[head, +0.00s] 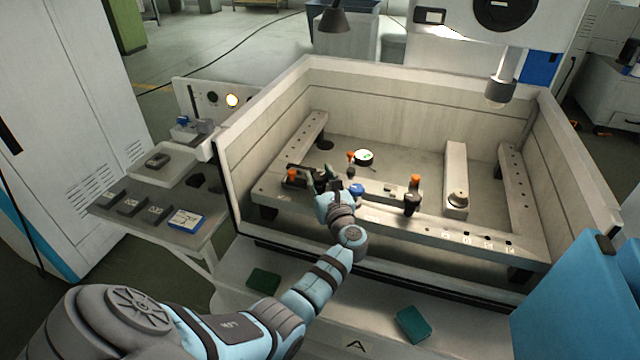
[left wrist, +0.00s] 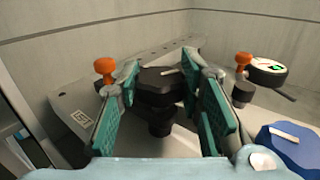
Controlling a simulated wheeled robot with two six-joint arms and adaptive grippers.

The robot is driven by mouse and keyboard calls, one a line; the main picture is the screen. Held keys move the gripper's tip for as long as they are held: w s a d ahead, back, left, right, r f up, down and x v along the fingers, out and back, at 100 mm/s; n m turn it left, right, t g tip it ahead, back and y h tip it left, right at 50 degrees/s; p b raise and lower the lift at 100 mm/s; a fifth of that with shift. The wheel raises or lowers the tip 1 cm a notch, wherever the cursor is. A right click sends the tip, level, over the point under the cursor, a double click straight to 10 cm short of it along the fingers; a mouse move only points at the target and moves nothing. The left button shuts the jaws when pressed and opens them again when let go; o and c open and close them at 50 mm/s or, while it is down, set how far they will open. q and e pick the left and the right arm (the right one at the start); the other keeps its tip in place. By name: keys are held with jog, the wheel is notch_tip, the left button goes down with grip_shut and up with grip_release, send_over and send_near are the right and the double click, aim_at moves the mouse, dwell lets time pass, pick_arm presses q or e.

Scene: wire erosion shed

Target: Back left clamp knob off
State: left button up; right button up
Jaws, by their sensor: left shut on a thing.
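My left gripper (head: 318,180) is over the left end of the front rail in the tank. In the left wrist view, its teal-padded fingers (left wrist: 160,95) are shut on a black knob (left wrist: 158,84) with a pale line on top. A dark stem shows below the knob; I cannot tell whether it is still joined to a clamp. In the head view my gripper largely hides this knob. A blue knob (head: 357,188) with a similar pale bar is just right of the gripper; it also shows in the left wrist view (left wrist: 288,146). My right gripper is not in view.
Orange-topped parts stand to the left (head: 293,175), behind (head: 351,156) and to the right (head: 415,180) of my gripper. A round dial gauge (head: 365,157) is behind it. The tank wall (head: 262,160) rises at the left. A side shelf (head: 118,222) holds small blocks.

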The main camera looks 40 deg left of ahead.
aim_at(320, 176)
pick_arm(q)
jog(key=shift+n+g+y+b, duration=0.7)
jog(key=shift+n+g+b, duration=0.25)
jog(key=shift+g, duration=0.35)
jog(key=o, duration=1.2)
jog(key=shift+c, duration=0.2)
notch_tip(320, 176, up, 10)
jog(key=shift+r, duration=0.1)
jog(key=shift+c, duration=0.5)
